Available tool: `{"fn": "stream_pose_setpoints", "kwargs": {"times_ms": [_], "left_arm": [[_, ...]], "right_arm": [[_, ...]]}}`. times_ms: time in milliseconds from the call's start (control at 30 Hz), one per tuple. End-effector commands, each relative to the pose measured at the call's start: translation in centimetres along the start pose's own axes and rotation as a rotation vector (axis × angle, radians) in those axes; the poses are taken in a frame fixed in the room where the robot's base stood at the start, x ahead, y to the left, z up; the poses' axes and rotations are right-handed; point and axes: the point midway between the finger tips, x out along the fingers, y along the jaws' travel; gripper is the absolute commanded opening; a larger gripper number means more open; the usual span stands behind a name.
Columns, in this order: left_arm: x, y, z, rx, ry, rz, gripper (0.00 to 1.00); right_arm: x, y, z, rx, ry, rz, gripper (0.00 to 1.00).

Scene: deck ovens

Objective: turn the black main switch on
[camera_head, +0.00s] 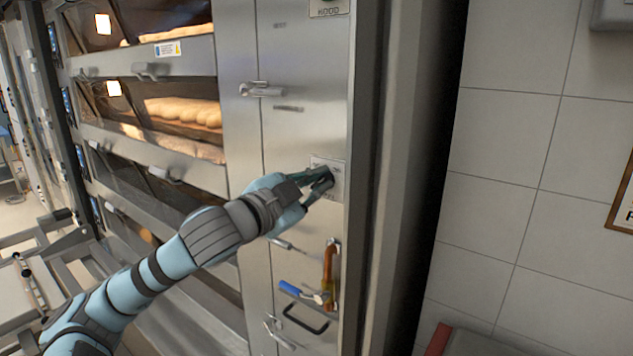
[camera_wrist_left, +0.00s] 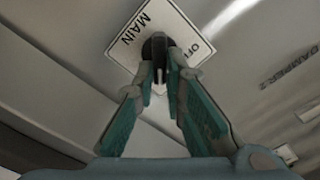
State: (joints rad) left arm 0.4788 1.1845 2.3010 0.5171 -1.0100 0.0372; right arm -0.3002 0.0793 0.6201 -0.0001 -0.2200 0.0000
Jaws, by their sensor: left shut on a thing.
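The black main switch (camera_wrist_left: 157,47) is a small rotary knob on a pale plate (camera_wrist_left: 133,35) marked "MAIN" and "OFF" in the left wrist view. The plate (camera_head: 337,181) also shows in the head view, on the steel side panel right of the ovens. My left gripper (camera_head: 326,180) reaches the plate from the left and hides the knob there. In the left wrist view its fingertips (camera_wrist_left: 162,75) are closed on the knob, one on each side. The pointer of the knob is hard to read. My right gripper is in neither view.
A latch handle (camera_head: 261,90) sticks out above left. Deck ovens with loaves (camera_head: 185,110) stand left. A tiled wall (camera_head: 510,140) is right.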

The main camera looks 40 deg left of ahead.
Motion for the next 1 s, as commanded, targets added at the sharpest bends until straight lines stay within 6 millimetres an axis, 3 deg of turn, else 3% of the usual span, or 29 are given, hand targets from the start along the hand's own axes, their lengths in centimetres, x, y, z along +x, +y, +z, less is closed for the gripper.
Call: {"fn": "stream_pose_setpoints", "kwargs": {"times_ms": [200, 233, 333, 667, 1000], "left_arm": [[0.0, 0.0, 0.0, 0.002, 0.001, -0.002, 0.0], [0.0, 0.0, 0.0, 0.002, 0.001, -0.002, 0.16], [0.0, 0.0, 0.0, 0.001, 0.001, -0.001, 0.31], [0.0, -0.2, -0.2, -0.001, 0.001, -0.002, 0.31], [0.0, -5.1, -5.0, -0.007, 0.009, -0.007, 0.31]], "right_arm": [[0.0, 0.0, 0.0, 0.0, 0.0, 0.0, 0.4], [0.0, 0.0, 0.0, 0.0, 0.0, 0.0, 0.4], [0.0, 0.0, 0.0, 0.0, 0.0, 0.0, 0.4], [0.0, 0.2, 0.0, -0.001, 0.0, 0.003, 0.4], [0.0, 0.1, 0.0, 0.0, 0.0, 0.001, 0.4]]}}
